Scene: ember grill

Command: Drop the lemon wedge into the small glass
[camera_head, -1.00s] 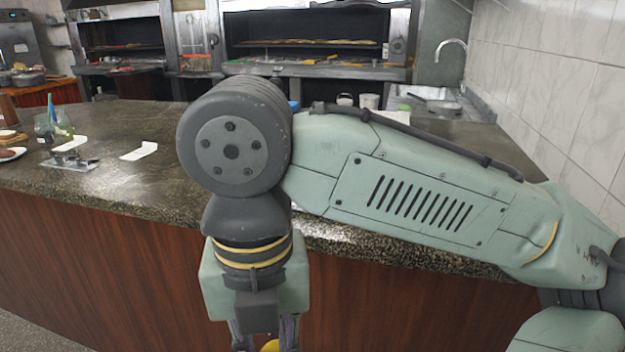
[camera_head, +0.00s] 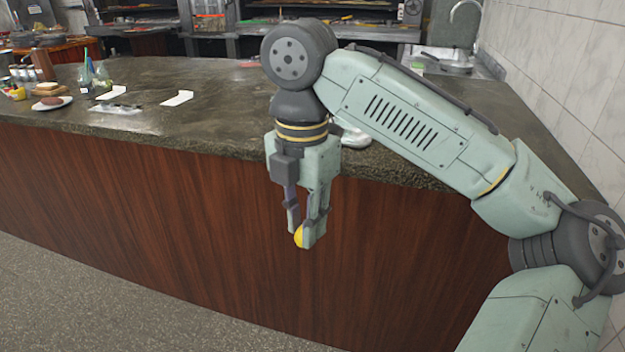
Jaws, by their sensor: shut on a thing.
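My gripper (camera_head: 301,240) points down in front of the counter's wooden side, below the level of the worktop. It is shut on the yellow lemon wedge (camera_head: 299,236), which shows between the fingertips. Glassware with blue and green items in it (camera_head: 92,78) stands on the counter at the far left; I cannot tell whether the small glass is among it. A pale, rounded thing (camera_head: 355,138) on the counter is partly hidden behind my gripper.
The dark stone counter (camera_head: 200,124) has a clear stretch at middle left. On it are a white plate with food (camera_head: 52,104), a clear tray (camera_head: 116,108) and a folded white card (camera_head: 178,98). A sink tap (camera_head: 466,8) is at the back right. Open floor lies at front left.

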